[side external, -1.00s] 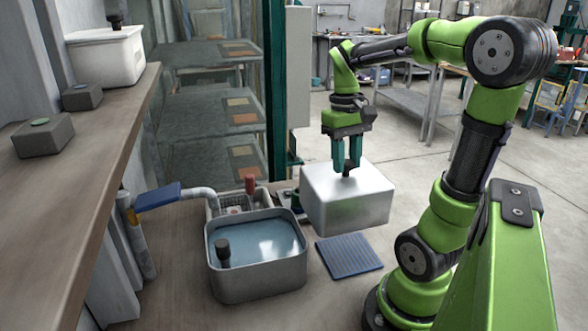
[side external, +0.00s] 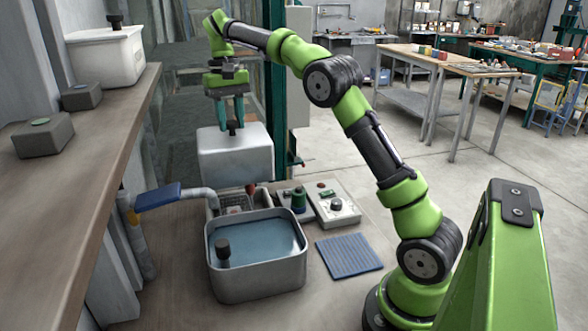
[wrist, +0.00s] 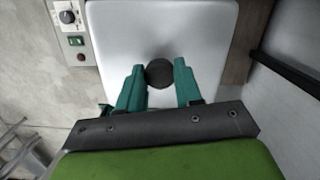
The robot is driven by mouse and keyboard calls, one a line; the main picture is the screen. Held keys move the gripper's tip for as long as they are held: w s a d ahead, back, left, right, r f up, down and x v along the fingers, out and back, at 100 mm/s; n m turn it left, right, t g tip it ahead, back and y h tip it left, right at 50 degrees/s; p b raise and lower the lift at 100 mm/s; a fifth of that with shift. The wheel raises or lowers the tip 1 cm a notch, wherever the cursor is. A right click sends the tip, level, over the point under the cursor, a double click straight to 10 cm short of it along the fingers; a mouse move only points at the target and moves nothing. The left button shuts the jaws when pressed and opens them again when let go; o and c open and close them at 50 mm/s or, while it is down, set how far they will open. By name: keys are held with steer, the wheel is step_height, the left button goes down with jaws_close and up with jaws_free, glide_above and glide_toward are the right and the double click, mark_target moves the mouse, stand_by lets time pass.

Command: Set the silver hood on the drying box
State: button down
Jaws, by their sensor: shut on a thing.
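The silver hood (side external: 235,158) hangs level in the air in the side view, behind the metal tub. My gripper (side external: 234,126) is above it, with the fingers closed around its dark top knob. In the wrist view, the hood's pale top (wrist: 160,25) fills the middle, and the dark knob (wrist: 160,74) sits between the teal fingers. A low, light open box (side external: 212,206) with a grid inside stands below the hood; it looks like the drying box. The tub hides part of it, and a gap to the hood shows.
The water-filled tub (side external: 256,283) stands in front. A control box (side external: 338,207), a green spool (side external: 299,200) and a blue ribbed mat (side external: 349,256) lie to the right. A pipe with a blue plate (side external: 158,196) is at left. A glass-fronted cabinet stands behind.

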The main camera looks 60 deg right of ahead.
step_height(320, 180, down, 10)
stand_by(0.7)
steer(key=shift+w+f, duration=0.1)
steer(key=shift+f, duration=0.35)
stand_by(0.6)
steer(key=c, duration=0.7)
jaws_free()
steer(key=r, duration=0.8)
steer(key=w+r, duration=0.1)
steer(key=r, duration=0.2)
steer(key=shift+w+d+r, duration=0.1)
steer(key=shift+d+r, duration=0.3)
